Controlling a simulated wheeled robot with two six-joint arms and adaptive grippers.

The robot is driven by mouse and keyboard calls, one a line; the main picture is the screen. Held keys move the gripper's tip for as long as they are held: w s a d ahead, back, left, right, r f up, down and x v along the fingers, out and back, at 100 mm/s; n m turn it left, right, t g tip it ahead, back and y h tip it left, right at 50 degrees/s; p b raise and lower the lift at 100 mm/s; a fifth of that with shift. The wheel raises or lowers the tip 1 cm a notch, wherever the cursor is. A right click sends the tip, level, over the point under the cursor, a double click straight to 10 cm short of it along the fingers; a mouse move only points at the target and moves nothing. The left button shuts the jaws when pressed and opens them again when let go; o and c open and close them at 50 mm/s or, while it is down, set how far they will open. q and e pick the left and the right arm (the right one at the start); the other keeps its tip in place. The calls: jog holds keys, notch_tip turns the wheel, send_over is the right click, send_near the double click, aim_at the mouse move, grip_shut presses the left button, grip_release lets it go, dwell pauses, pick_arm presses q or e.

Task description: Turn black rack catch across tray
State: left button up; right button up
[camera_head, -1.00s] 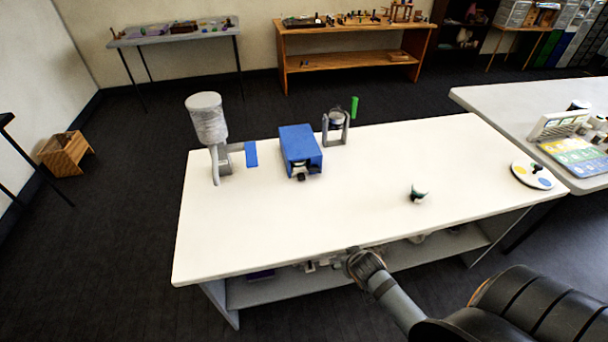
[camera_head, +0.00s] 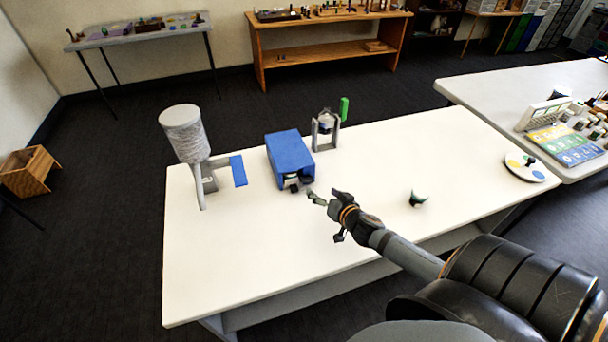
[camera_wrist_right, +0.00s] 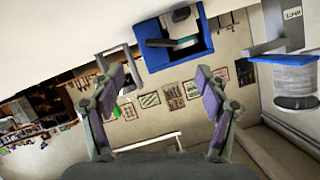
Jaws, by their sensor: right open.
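A blue open-fronted box (camera_head: 289,149) stands on the white table, with a small dark catch-like part (camera_head: 307,181) at its front end beside something pale inside. In the right wrist view the blue box (camera_wrist_right: 149,61) is at the top, and a dark bar (camera_wrist_right: 157,43) crosses its opening. I cannot tell from this which way the catch is turned. My right gripper (camera_head: 325,215) is open and empty, in front of and a little right of the box's opening. In the right wrist view its two fingers (camera_wrist_right: 158,82) are spread wide. My left gripper is out of view.
A grey frame (camera_head: 325,131) with a green handle (camera_head: 344,109) stands behind right. A small dark-green object (camera_head: 417,199) lies right. The front left table is clear.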

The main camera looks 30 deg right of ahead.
aim_at(308, 180)
jog(key=b+x, duration=0.1)
jog(key=x, duration=0.3)
jog(key=shift+w, duration=0.1)
jog(key=b+x, duration=0.1)
jog(key=x, duration=0.3)
jog(key=shift+w+f, duration=0.2)
jog(key=shift+w, duration=0.35)
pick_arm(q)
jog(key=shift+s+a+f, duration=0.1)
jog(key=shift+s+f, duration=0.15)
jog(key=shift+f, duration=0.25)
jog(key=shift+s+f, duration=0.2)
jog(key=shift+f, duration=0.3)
pick_arm(e)
jog(key=shift+w+f, duration=0.1)
jog(key=shift+w, duration=0.05)
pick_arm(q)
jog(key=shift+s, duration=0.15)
pick_arm(e)
jog(key=shift+c, duration=0.3)
